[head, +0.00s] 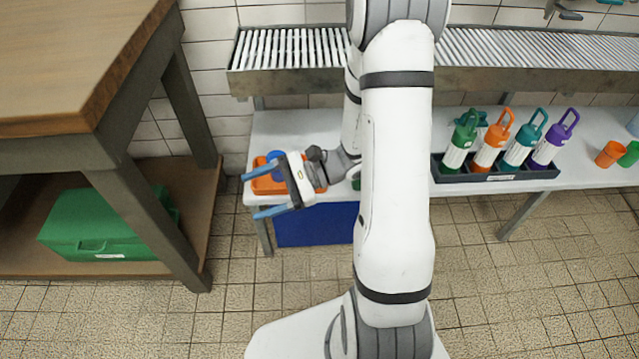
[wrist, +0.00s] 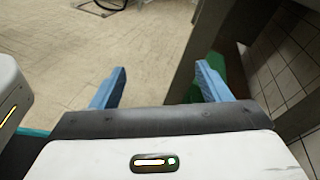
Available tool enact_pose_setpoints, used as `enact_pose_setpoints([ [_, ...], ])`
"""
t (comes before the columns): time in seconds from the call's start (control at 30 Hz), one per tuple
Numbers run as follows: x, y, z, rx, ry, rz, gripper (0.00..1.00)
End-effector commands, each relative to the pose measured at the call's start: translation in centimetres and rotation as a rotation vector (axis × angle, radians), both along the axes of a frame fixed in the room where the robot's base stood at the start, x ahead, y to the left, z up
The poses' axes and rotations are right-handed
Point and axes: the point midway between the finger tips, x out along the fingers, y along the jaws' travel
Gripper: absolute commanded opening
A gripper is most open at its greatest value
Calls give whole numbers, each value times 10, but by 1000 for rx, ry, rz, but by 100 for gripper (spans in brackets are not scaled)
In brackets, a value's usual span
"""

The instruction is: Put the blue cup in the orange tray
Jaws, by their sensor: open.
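The orange tray (head: 262,187) sits at the left end of the grey bench, partly hidden by my gripper in the head view. A blue rounded thing (head: 275,156), which looks like the blue cup, shows at the tray's back part, mostly hidden behind my gripper. Whether it rests on the tray floor cannot be told. My gripper (head: 252,195) is open, with its two blue fingers pointing left over the tray's front left side. In the wrist view the fingers (wrist: 160,86) are apart with only floor seen between them.
A rack of colored bottles (head: 497,172) stands on the bench (head: 400,185) right of my arm. An orange cup (head: 609,154) and a green cup (head: 630,154) are farther right. A wooden table (head: 75,60) is at left, with a green box (head: 95,225) on its lower shelf.

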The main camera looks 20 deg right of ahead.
Motion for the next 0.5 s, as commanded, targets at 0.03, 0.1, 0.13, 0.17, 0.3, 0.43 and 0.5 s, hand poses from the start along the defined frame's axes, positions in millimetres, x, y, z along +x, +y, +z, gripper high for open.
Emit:
enact_pose_setpoints([
  [0.03,-17,5,10,-74,-55,105,70],
  [0.1,-40,5,16,-184,-120,244,70],
  [0.13,-49,4,18,-233,-150,300,70],
  [0.17,-58,2,20,-284,-181,355,70],
  [0.3,-88,-20,26,-539,-349,591,70],
  [0.43,-100,-50,36,-792,-526,773,70],
  [0.5,-100,-66,44,-924,-624,850,70],
])
